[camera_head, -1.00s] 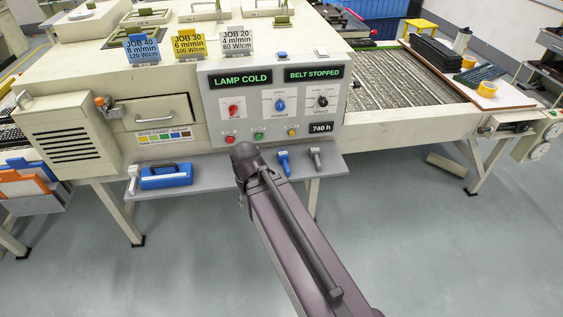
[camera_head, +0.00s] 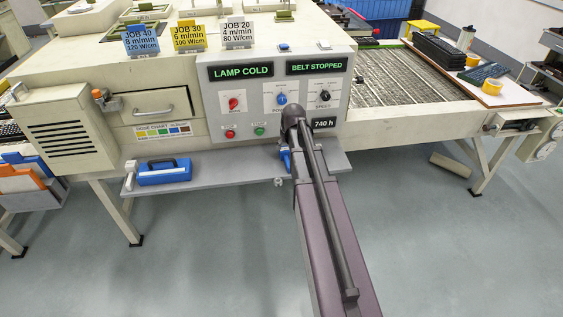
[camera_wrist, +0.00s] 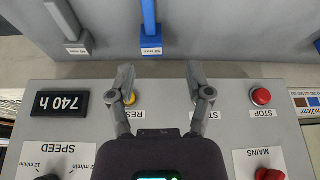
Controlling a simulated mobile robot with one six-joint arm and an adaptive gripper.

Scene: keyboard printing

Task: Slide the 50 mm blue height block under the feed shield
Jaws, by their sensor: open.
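The blue height block (camera_wrist: 149,20) stands out from a grey shelf in the wrist view, with a small white label at its base that seems to read 50 mm. In the head view a sliver of the blue block (camera_head: 285,160) shows beside my arm, which hides the rest. My gripper (camera_wrist: 160,73) is open and empty. Its two fingertips are spread apart in front of the button panel, on either side of the blue block's line in the picture, short of its label. I cannot make out the feed shield for certain.
A grey block (camera_wrist: 62,18) stands beside the blue one. The shelf (camera_head: 228,172) also carries a blue case (camera_head: 164,172). The control panel (camera_head: 270,95) above it has buttons and knobs close to my gripper. The belt (camera_head: 410,80) lies to the right.

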